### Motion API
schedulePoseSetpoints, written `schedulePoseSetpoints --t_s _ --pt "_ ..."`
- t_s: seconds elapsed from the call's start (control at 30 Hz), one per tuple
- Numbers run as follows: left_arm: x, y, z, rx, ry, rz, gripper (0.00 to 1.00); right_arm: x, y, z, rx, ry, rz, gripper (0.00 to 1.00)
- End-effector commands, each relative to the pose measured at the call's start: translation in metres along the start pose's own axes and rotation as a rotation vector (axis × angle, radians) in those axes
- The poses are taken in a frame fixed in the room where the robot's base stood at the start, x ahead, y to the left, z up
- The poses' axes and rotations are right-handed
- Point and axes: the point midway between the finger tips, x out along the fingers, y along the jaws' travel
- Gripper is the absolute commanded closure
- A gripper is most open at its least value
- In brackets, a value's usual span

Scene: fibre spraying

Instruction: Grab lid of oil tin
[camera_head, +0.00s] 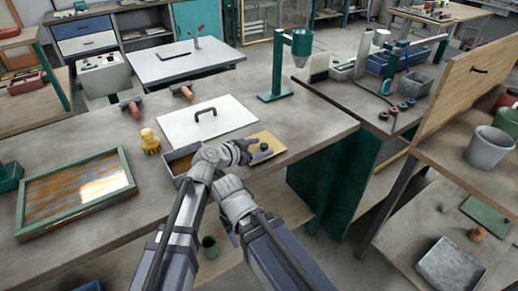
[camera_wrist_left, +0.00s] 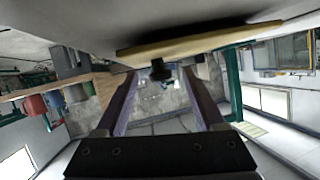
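A flat yellow lid (camera_head: 269,138) with a small black knob (camera_head: 264,147) lies near the bench's front edge, and I take it for the oil tin's lid. In the left wrist view the lid (camera_wrist_left: 200,42) runs along the top, with its knob (camera_wrist_left: 160,72) between the two fingertips, not gripped. My left gripper (camera_head: 254,153) is open at the lid's left front side, its fingers reaching toward the knob. My right gripper (camera_head: 230,228) hangs low in front of the bench edge, and its fingers are mostly hidden by its wrist. The tin's body cannot be made out under the lid.
A white plate (camera_head: 235,118) with a black handle lies behind the left gripper. A grey open box (camera_head: 177,165) is partly hidden by my left arm. A yellow figure (camera_head: 150,141), a green-framed tray (camera_head: 128,170) and a green stand (camera_head: 275,97) are nearby. Bench right of the lid is clear.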

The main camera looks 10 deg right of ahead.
Motion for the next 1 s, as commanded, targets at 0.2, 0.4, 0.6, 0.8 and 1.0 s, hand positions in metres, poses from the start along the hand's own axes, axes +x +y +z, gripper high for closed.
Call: schedulePoseSetpoints --t_s 0.2,0.4,0.6,0.8,1.0 --pt "-0.0003 -0.0001 0.0001 0.0 0.0 0.0 0.54 -0.0001 0.0 0.0 0.0 0.0 0.0 0.5" --pt "-0.0003 -0.0001 0.0001 0.0 0.0 0.0 0.77 -0.0001 0.0 0.0 0.0 0.0 0.0 0.5" --pt "-0.0004 -0.0001 0.0002 0.0 0.0 0.0 0.99 -0.0001 0.0 0.0 0.0 0.0 0.0 0.5" --pt "-0.0004 0.0 0.0002 0.0 0.0 0.0 1.0 0.0 0.0 0.0 0.0 0.0 0.0 0.5" --pt "-0.0005 0.0 0.0001 0.0 0.0 0.0 1.0 -0.0002 0.0 0.0 0.0 0.0 0.0 0.5"
